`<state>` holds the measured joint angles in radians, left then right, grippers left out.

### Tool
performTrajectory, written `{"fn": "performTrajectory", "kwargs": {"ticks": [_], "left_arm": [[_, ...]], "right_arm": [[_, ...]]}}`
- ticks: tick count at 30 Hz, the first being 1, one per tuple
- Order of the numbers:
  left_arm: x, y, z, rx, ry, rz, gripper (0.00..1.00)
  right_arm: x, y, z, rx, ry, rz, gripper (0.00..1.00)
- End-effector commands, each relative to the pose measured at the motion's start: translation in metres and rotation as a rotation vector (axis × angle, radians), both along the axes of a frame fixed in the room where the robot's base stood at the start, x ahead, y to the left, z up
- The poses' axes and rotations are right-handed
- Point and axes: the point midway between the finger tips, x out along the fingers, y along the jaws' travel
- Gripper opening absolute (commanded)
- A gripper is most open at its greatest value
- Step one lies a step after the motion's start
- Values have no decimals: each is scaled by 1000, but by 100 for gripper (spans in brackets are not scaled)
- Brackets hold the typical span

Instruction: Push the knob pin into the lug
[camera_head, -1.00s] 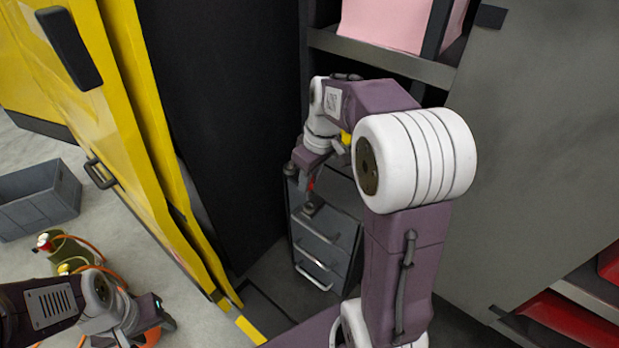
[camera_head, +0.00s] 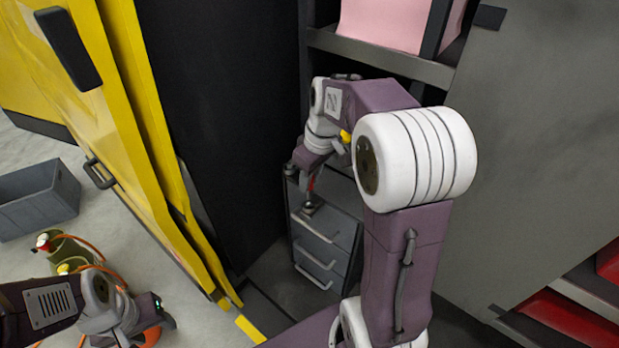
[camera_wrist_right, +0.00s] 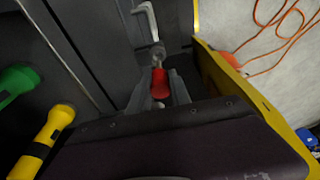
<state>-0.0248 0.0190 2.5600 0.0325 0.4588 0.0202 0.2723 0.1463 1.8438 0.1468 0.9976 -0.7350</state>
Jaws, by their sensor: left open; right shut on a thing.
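In the right wrist view, the knob pin (camera_wrist_right: 160,85) has a red knob and sits between the two fingers of my right gripper (camera_wrist_right: 163,88), which is shut on it. A small grey metal piece, seemingly the lug (camera_wrist_right: 157,54), lies just beyond the knob. I cannot tell whether the pin is inside it. In the head view, my right gripper (camera_head: 309,187) is above the front of a grey drawer cabinet (camera_head: 338,225), with a bit of red showing. My left gripper (camera_head: 168,318) is open at the lower left, far from the pin.
A yellow panel with a black handle (camera_head: 100,172) stands left of the cabinet. Green (camera_wrist_right: 18,82) and yellow (camera_wrist_right: 50,130) torches show left in the wrist view.

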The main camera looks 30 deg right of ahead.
Motion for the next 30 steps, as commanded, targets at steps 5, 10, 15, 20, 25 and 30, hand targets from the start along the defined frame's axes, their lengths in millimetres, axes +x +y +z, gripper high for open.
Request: {"fn": "performTrajectory", "kwargs": {"ticks": [5,10,15,20,25,30], "left_arm": [[0,0,-4,0,0,0,49],[0,0,-6,0,0,0,49],[0,0,-9,0,0,0,49],[0,0,-12,0,0,0,49],[0,0,-14,0,0,0,49],[0,0,-17,0,0,0,49]], "right_arm": [[0,0,-5,0,0,0,0],[0,0,-8,0,0,0,0],[0,0,-11,0,0,0,0],[0,0,-15,0,0,0,0],[0,0,-18,0,0,0,0],[0,0,-21,0,0,0,0]]}}
